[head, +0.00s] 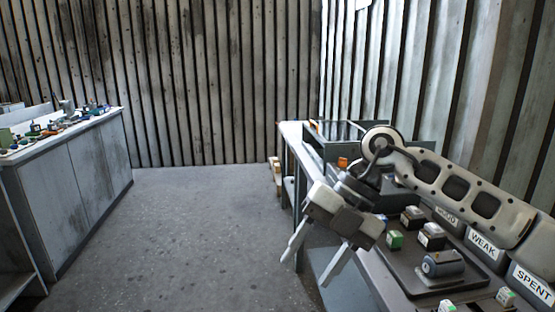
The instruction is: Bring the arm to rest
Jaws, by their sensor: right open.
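My right gripper (312,268) is open and empty, its two fingers spread and pointing down. It hangs in front of the left edge of the workbench (372,262) on the right. My right arm (455,190) comes in from the right above the bench and bends at a round joint. My left gripper and left arm are not in view.
A dark tray (400,276) on the bench holds a blue-grey cylinder (443,264) and several small blocks. Bins labelled WEAK (483,246) and SPENT (532,284) stand along its right. A cluttered grey cabinet (75,180) stands left. The floor (195,235) between is clear.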

